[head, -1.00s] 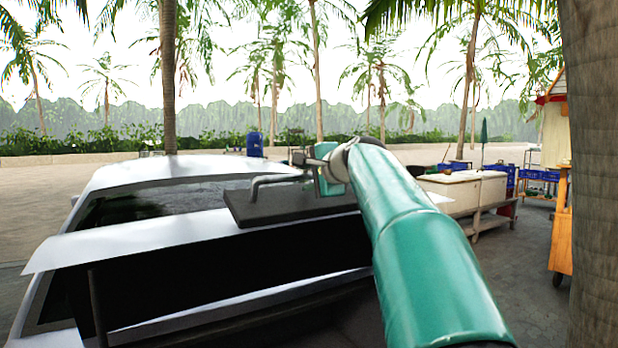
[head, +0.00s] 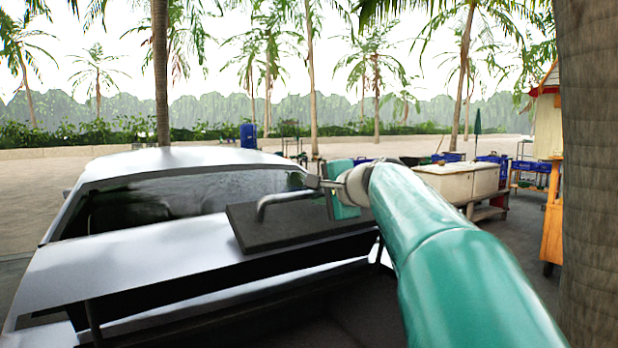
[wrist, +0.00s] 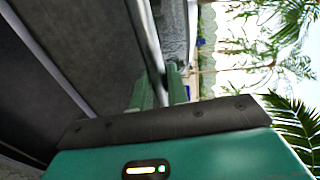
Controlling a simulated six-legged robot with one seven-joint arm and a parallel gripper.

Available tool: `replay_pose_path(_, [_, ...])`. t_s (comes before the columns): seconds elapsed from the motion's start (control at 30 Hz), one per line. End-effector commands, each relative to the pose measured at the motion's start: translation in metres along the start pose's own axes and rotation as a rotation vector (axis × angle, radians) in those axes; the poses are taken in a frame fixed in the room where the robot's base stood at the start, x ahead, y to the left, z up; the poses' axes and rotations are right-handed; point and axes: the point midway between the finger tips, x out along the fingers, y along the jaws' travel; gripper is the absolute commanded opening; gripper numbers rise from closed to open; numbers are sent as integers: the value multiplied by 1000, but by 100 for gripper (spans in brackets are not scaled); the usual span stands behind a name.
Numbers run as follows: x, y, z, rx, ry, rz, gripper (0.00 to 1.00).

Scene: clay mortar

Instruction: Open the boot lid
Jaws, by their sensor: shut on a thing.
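The silver boot lid (head: 130,262) of a pale car stands partly raised, with a dark gap below its rear edge. A dark plate (head: 300,225) lies on the lid and carries a grey bar handle (head: 268,200). My gripper (head: 322,184) is at the right end of this handle, shut on it. In the wrist view, the green fingers (wrist: 160,92) close around the metal bar (wrist: 146,38), with the dark plate to the left. The exact finger contact is small and partly hidden.
The car's rear window (head: 180,195) and roof lie beyond the lid. A thick palm trunk (head: 590,180) stands close at the right, beside an orange cart (head: 553,225). White boxes (head: 455,182) stand on a bench behind my arm. Open paving lies between.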

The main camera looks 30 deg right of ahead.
Motion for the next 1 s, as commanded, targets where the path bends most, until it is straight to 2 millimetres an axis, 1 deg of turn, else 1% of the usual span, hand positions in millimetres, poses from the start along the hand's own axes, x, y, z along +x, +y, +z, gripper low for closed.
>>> replay_pose_path(0.03, [-6, 12, -1, 2, 2, 6, 0])
replay_pose_path(0.1, [-14, 25, 0, 2, 1, 7, 0])
replay_pose_path(0.2, [-25, 41, 0, 3, 1, 6, 0])
replay_pose_path(0.3, [-31, 52, 0, 3, 1, 4, 0])
replay_pose_path(0.43, [-35, 58, 0, 3, 1, 3, 0])
replay_pose_path(0.7, [-34, 58, 0, 3, 1, 4, 0])
replay_pose_path(0.73, [-34, 58, 0, 4, 1, 4, 22])
replay_pose_path(0.8, [-34, 58, 0, 4, 1, 3, 36])
replay_pose_path(1.0, [-35, 57, 0, 3, 1, 2, 36])
